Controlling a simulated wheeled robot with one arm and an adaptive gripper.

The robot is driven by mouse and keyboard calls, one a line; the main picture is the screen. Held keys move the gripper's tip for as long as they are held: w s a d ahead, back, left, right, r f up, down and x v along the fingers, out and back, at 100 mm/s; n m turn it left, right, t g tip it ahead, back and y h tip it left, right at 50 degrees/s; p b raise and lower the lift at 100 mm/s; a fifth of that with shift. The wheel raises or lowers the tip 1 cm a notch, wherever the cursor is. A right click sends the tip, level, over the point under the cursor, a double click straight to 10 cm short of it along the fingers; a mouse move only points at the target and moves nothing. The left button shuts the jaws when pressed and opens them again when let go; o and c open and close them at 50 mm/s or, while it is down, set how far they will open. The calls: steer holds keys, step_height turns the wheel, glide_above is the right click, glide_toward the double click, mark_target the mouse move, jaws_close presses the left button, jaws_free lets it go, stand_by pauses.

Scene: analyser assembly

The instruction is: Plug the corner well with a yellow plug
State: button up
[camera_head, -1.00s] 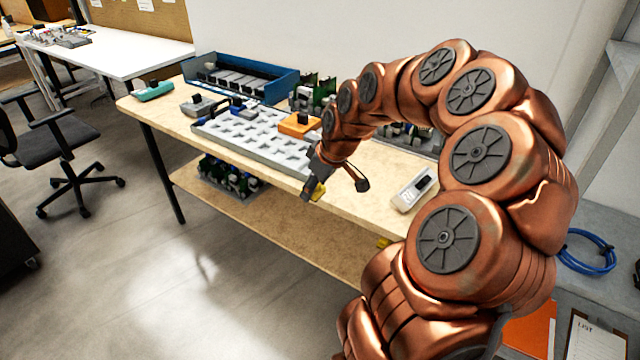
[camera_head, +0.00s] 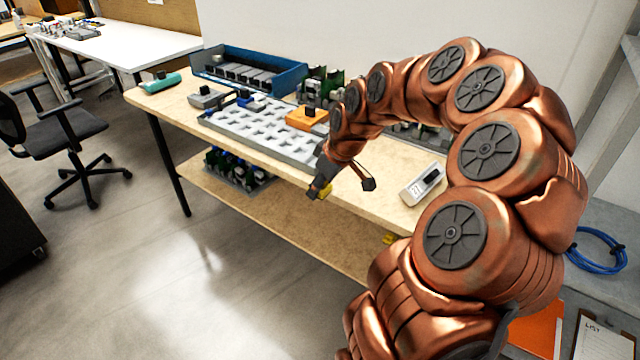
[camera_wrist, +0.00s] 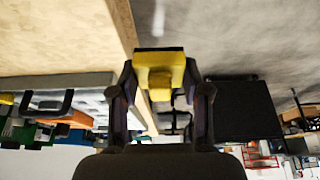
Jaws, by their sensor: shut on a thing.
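The yellow plug (camera_wrist: 160,75) is pinched between the two dark fingers of my gripper in the wrist view. The light grey plate with rows of cross-shaped wells (camera_head: 262,132) lies on the table, left of and beyond my gripper. My gripper partly hides the plate's near right end, so I cannot tell clearly which corner well there is open. The plug is apart from the plate.
A blue bin (camera_head: 250,72) stands behind. A white device (camera_head: 421,185) lies right of my gripper. Something yellow (camera_head: 390,239) shows below the table edge. The floor in front is clear.

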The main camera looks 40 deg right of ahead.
mark_target(324, 188)
steer(key=shift+f+b, duration=1.05)
steer(key=shift+f, duration=0.65)
steer(key=o, duration=1.3)
steer(key=shift+r, duration=0.15)
steer(key=v, duration=1.2)
